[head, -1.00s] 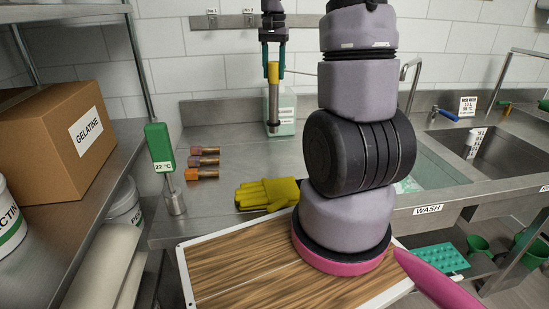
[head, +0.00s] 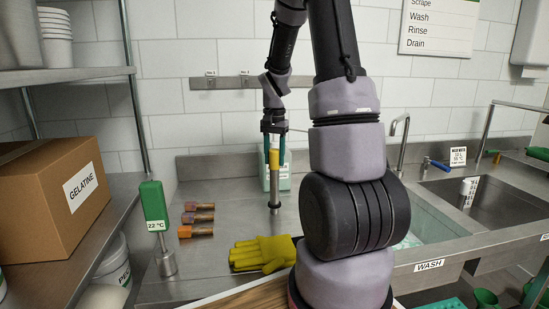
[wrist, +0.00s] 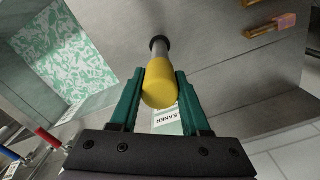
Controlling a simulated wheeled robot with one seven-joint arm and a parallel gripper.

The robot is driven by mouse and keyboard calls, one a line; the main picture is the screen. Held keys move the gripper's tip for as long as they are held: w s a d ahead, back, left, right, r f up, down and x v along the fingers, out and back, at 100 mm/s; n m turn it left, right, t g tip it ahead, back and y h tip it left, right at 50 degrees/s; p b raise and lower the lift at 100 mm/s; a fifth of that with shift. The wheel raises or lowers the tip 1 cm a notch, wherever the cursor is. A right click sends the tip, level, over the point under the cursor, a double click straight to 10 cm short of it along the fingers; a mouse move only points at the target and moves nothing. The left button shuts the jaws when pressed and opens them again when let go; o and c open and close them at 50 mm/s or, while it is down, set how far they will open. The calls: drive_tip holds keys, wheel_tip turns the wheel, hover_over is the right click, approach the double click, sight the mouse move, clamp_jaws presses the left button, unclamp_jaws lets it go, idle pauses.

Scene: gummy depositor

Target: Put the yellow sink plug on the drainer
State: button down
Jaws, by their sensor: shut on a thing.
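My gripper (head: 274,163) is shut on the yellow sink plug (head: 275,185), a steel tube with a yellow top and a black ring at its lower end. The plug hangs upright between the green fingers. In the wrist view, the fingers (wrist: 160,90) are on either side of the yellow top (wrist: 159,85), and the tube points at the grey steel. The drainer appears to be the bare steel top (head: 225,215) left of the wash sink. The plug's lower end is over or at this steel; I cannot tell whether it touches.
A cleaner bottle (head: 284,158) stands behind the plug. A yellow glove (head: 262,253), several orange-brown pieces (head: 197,217) and a green thermometer (head: 155,205) lie or stand left of it. The wash sink (head: 428,228) holds greenish water. A gelatine box (head: 40,205) sits on the left shelf.

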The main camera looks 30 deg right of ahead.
drive_tip(key=shift+c, duration=1.9)
unclamp_jaws()
wheel_tip(320, 180, up, 11)
drive_tip(key=s+a+r+n+t, duration=0.1)
drive_tip(key=s+a+r+t, duration=0.1)
drive_tip(key=s, duration=0.4)
drive_tip(key=s+a+r+n+t+y, duration=0.1)
drive_tip(key=s+a+r+n+t, duration=0.1)
drive_tip(key=s+a+r, duration=0.3)
drive_tip(key=s+a+r+n+t+y, duration=0.1)
drive_tip(key=s+a+r+n+t, duration=0.1)
drive_tip(key=s+a, duration=0.4)
drive_tip(key=s+r+t, duration=0.1)
drive_tip(key=s, duration=0.1)
drive_tip(key=shift+s+a+r, duration=0.2)
drive_tip(key=shift+s, duration=0.15)
